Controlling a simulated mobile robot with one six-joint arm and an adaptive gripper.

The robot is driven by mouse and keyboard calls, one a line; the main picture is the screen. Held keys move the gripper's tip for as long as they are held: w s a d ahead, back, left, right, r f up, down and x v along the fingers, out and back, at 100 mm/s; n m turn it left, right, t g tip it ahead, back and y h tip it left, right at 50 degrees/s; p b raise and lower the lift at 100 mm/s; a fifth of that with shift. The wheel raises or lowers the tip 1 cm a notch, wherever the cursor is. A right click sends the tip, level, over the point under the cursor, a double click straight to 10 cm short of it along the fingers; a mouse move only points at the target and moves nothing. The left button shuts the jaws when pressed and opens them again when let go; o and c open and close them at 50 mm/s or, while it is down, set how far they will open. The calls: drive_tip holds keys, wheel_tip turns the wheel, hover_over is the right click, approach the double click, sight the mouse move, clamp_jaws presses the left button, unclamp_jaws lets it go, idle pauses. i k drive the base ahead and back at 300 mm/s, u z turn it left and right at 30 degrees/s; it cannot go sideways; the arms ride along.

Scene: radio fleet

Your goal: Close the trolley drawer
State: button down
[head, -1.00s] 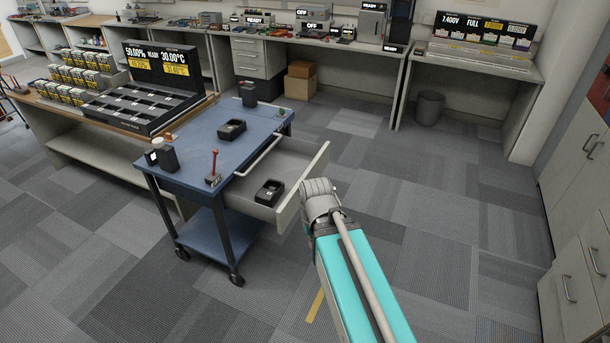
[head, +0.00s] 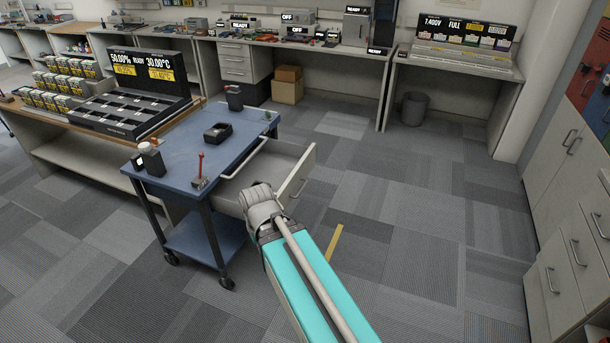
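The blue trolley (head: 185,165) stands left of centre in the head view. Its grey drawer (head: 262,163) is pulled out to the right and stands open. The drawer front (head: 302,168) faces right and has a bar handle (head: 298,188). My teal arm comes up from the bottom, and its grey wrist overlaps the near end of the drawer in the picture. My gripper's fingers do not show, so I cannot tell whether they touch the drawer. The near part of the drawer's inside is hidden behind my wrist.
A black device (head: 217,132), a red-handled item (head: 200,170) and dark containers stand on the trolley top. A bench with a charger rack (head: 130,112) is at left. Grey cabinets (head: 560,260) line the right side.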

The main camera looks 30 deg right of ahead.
sight(283, 165)
drive_tip(key=u, duration=0.1)
drive_tip(key=i, duration=1)
drive_tip(key=z, duration=0.1)
